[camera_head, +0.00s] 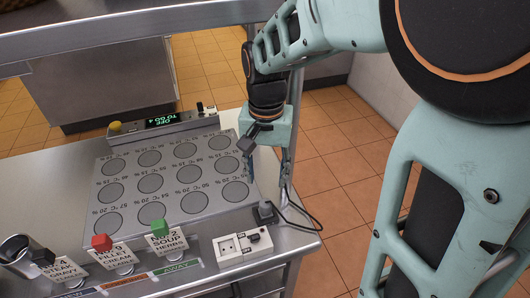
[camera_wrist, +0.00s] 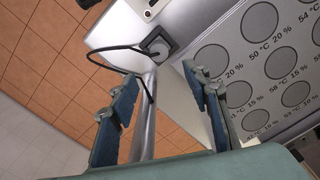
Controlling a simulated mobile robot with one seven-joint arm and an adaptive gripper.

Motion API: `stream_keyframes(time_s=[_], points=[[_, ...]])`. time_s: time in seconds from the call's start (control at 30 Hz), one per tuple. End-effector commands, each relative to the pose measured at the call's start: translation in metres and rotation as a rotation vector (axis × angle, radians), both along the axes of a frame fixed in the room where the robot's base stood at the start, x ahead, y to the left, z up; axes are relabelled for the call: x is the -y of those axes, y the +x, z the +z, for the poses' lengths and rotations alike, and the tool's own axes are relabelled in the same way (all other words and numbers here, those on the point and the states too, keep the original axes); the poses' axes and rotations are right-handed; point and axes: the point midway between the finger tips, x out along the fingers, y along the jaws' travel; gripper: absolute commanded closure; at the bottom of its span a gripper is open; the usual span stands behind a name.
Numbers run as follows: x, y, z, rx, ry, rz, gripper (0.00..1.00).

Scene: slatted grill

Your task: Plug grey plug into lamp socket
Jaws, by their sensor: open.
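The grey plug (camera_head: 266,211) lies at the counter's right edge, with a black cable running from it over the edge. It also shows in the wrist view (camera_wrist: 158,44), beyond the fingertips. My gripper (camera_head: 268,176) is open and empty, above and behind the plug, with its fingers pointing down. In the wrist view its blue fingers (camera_wrist: 160,78) are apart, and the plug is not between them. A white socket box (camera_head: 248,245) sits on the front right of the counter, with a socket face on its left part and a dark piece on its right part. I cannot tell whether this is the lamp socket.
A grey panel with rows of round spots (camera_head: 170,180) lies left of my gripper. A display unit (camera_head: 163,123) stands behind it. The tiled floor (camera_head: 335,160) is open to the right.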

Motion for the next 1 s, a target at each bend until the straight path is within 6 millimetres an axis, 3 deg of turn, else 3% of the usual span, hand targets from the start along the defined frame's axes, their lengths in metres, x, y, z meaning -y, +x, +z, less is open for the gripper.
stream_keyframes(time_s=[0.4,0.73,1.0], points=[[-0.006,-0.003,-0.003,-0.004,-0.006,0.025,0.56],[-0.005,-0.004,-0.049,-0.005,-0.006,0.023,0.56],[-0.005,-0.004,-0.057,-0.002,-0.006,0.023,0.56]])
